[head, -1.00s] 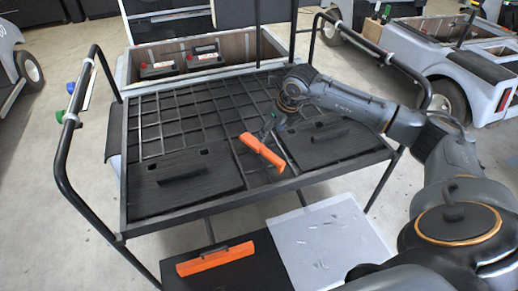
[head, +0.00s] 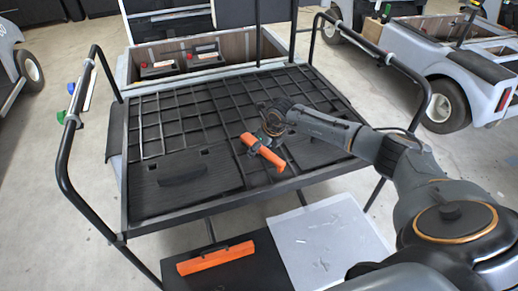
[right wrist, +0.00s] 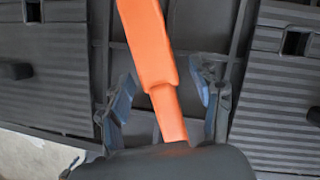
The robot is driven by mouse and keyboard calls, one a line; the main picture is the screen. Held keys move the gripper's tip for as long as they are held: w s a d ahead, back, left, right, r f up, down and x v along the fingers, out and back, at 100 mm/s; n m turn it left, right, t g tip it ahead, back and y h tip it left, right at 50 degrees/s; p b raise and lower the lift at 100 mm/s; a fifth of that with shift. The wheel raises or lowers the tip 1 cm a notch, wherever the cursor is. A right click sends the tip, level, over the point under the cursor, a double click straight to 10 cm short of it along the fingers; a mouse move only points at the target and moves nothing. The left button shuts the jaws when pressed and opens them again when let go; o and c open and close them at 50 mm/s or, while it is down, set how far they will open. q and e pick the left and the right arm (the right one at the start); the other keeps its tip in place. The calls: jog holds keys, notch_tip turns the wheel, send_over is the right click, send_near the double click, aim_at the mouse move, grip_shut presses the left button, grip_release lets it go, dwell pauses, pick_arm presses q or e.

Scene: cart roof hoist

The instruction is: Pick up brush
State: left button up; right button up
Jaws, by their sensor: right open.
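The orange brush (head: 262,151) lies on the black grid top of the cart, between the two dark ribbed panels. My right gripper (head: 268,146) is right over it, pointing down. In the right wrist view, the narrower end of the brush (right wrist: 150,50) runs between the two spread fingers of my right gripper (right wrist: 162,82). There is a gap on each side, so the gripper is open and not holding it. The brush's lower end is hidden behind the dark gripper body. I cannot see any bristles. My left gripper is not in view.
Another orange tool (head: 215,258) lies on the black lower shelf beside a pale grey sheet (head: 325,240). Black tubular rails (head: 66,150) bound the cart. A panel handle (head: 182,176) stands up left of the brush. An open compartment with batteries (head: 160,68) is behind.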

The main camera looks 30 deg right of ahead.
grip_shut()
jog(key=shift+r, duration=0.1)
jog(key=shift+r+p, duration=0.5)
jog(key=shift+r, duration=0.1)
notch_tip(320, 180, up, 3)
jog(key=shift+f+p, duration=0.1)
jog(key=shift+p, duration=0.95)
jog(key=s+a+r+p, duration=0.8)
jog(key=s+r+p, duration=0.1)
jog(key=s+p, duration=0.2)
jog(key=shift+s+p, duration=0.2)
jog(key=shift+p, duration=0.35)
